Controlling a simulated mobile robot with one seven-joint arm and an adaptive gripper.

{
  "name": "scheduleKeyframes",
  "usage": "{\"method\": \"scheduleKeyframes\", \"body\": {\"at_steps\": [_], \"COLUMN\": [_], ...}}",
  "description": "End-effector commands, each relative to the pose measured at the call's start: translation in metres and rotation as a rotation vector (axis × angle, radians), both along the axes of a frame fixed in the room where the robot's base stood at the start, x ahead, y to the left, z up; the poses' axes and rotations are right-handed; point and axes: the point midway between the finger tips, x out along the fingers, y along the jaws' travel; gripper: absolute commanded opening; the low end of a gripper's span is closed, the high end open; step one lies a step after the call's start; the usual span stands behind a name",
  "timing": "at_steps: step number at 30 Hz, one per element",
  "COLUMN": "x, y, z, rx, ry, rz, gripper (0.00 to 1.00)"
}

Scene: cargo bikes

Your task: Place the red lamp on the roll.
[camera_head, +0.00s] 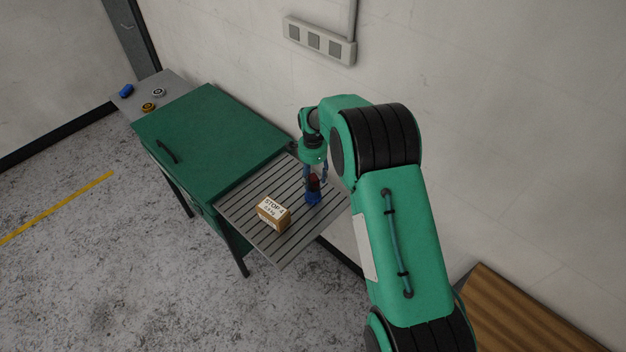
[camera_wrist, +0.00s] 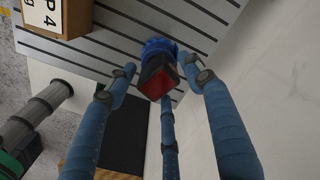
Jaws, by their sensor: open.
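The red lamp (camera_head: 313,183), red with a dark body, stands on the slatted tray, resting on or against a blue object (camera_head: 313,199) that looks like the roll. In the wrist view the lamp's red and black end (camera_wrist: 157,78) faces me, with the ribbed blue object (camera_wrist: 160,47) beyond it. My gripper (camera_head: 315,177) is above the lamp with its blue fingers spread around it. In the wrist view the fingertips (camera_wrist: 160,70) are apart on either side of the lamp, with gaps visible. The exact contact between lamp and blue object is partly hidden.
A cardboard box (camera_head: 272,213) labelled STOP 4 stands on the slatted tray (camera_head: 285,245), left of the lamp. A green cabinet (camera_head: 210,135) adjoins the tray. A grey shelf (camera_head: 160,82) beyond holds several small items. The wall is close behind the tray.

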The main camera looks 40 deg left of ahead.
Motion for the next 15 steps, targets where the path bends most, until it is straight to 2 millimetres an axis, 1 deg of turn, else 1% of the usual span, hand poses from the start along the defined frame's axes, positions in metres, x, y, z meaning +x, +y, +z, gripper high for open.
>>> {"method": "scheduleKeyframes", "body": {"at_steps": [15], "x": [0.0], "y": [0.001], "z": [0.075], "rx": [0.002], "ry": [-0.001], "rz": [0.0], "gripper": [0.52]}}
